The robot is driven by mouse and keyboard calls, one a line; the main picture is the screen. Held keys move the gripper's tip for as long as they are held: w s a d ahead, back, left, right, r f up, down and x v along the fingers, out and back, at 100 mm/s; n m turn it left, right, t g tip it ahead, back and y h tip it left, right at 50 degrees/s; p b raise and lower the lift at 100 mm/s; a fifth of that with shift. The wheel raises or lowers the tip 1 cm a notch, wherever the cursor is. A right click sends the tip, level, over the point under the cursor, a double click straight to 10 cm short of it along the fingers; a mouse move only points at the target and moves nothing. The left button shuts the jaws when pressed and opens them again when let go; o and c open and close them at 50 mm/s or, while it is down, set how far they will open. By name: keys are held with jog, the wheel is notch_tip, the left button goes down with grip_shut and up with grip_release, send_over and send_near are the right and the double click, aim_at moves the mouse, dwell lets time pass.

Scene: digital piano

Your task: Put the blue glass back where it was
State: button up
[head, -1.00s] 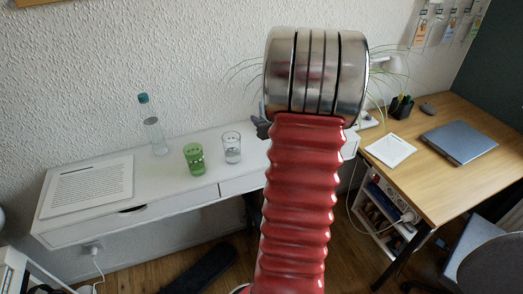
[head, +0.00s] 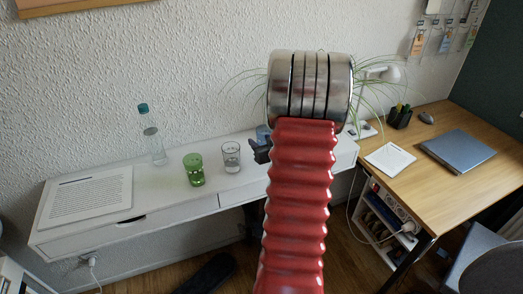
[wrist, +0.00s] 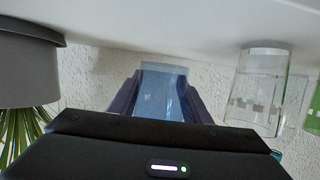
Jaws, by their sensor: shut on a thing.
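The blue glass (wrist: 163,92) is between the two dark fingers of my gripper (wrist: 160,98) in the wrist view, which looks upside down with the shelf top (wrist: 190,18) above. My gripper is shut on it. In the head view my gripper (head: 262,150) shows just left of my red arm, at the right part of the white shelf (head: 150,222). A bit of the blue glass (head: 263,132) shows above it; the rest is hidden. I cannot tell whether the glass touches the shelf.
A clear glass (head: 231,157) and a green glass (head: 194,170) stand left of my gripper. A bottle (head: 152,138) and a printed sheet (head: 85,200) are farther left. A grey pot (wrist: 28,70) with a plant is on the blue glass's other side. A wooden desk (head: 440,190) is at right.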

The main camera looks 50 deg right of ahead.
jog(key=shift+f, duration=2.05)
jog(key=o, duration=1.2)
jog(key=shift+f, duration=0.15)
jog(key=v, duration=1.2)
jog(key=shift+w, duration=0.1)
